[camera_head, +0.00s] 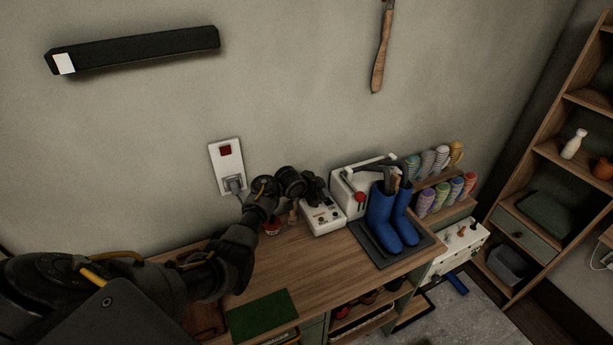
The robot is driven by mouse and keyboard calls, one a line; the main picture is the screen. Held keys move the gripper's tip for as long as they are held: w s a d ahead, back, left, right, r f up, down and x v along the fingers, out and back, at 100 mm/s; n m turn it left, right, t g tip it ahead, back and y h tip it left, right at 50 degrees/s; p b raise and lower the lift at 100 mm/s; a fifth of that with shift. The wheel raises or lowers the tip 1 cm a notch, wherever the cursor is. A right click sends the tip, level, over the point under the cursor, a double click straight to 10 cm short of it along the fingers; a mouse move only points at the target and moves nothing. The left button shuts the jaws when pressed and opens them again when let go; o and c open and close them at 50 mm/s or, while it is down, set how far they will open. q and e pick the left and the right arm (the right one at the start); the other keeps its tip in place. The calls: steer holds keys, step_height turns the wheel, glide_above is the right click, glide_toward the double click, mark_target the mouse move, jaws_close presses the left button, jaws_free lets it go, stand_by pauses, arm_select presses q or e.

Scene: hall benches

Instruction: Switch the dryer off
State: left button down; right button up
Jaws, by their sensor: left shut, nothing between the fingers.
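A white machine (345,184) with a red knob stands against the wall at the back of the wooden bench; it looks like the boot dryer. Blue boots (383,217) stand on a dark mat in front of it, hiding part of it. A smaller white box (324,221) with small controls on top sits left of the boots. My left gripper (318,194) is shut and empty, just above the back of this small box; I cannot tell whether it touches. A wall plate (233,174) holds a red switch (226,150) and a plug (235,186). My right gripper is out of view.
Colourful rolled items (442,192) stand on a stepped rack at right. A green mat (262,317) lies at the bench (300,262) front. A small red-topped item (272,228) is beside my left arm. A shelf unit (540,160) stands far right. The bench middle is clear.

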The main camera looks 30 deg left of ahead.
arm_select(q)
steer(key=s+a+r, duration=0.4)
steer(key=s+r, duration=0.2)
steer(key=r, duration=0.2)
steer(key=shift+a+r, duration=0.35)
steer(key=shift+a, duration=0.05)
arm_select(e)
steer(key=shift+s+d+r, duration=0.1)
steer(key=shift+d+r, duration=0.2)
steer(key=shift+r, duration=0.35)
arm_select(q)
steer(key=shift+f, duration=0.1)
